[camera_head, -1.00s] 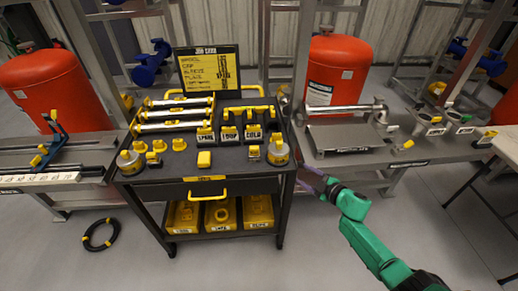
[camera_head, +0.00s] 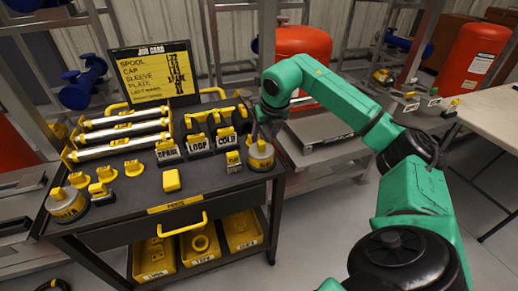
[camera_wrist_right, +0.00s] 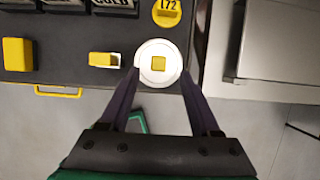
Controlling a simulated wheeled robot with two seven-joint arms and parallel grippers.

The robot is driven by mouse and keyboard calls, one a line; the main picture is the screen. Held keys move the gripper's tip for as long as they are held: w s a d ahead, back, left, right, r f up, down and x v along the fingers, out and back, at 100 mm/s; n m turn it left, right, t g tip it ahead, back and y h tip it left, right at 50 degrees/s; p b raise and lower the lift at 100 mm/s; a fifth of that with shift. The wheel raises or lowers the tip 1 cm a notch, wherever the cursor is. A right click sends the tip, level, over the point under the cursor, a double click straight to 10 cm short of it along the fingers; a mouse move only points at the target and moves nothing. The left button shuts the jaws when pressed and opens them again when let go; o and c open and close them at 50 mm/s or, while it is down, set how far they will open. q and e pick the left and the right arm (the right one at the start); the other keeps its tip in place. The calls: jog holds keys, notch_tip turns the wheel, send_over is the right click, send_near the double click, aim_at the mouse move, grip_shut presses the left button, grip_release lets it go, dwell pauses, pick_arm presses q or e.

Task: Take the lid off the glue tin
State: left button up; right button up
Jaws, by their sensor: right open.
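A round tin (camera_head: 261,162) with a yellow band stands at the right front corner of the black cart's top. Its label is too small to read. In the right wrist view its pale round lid (camera_wrist_right: 148,75) has a square yellow knob (camera_wrist_right: 159,64) and sits on the tin. My right gripper (camera_wrist_right: 159,76) is open and points down over the tin, one finger on each side of the lid. I cannot tell whether the fingers touch it. A similar tin (camera_head: 68,208) stands at the cart's left front corner. My left gripper is not in view.
A small yellow-topped block (camera_head: 233,160) stands just left of the tin, and a yellow block (camera_head: 171,180) farther left. Black labelled blocks (camera_head: 198,145) stand behind. A grey metal bench (camera_head: 320,130) adjoins on the right. The cart (camera_head: 130,205) is clear at front middle.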

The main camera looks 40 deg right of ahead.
aim_at(262, 143)
jog(key=p+x, duration=0.1)
jog(key=x, duration=0.3)
jog(key=shift+f, duration=0.1)
jog(key=shift+w+f, duration=0.25)
jog(key=shift+f, duration=0.15)
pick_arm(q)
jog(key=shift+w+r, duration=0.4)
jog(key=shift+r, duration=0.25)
pick_arm(e)
jog(key=shift+r, duration=0.1)
grip_shut()
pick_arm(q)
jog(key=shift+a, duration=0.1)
pick_arm(e)
jog(key=shift+r, duration=0.1)
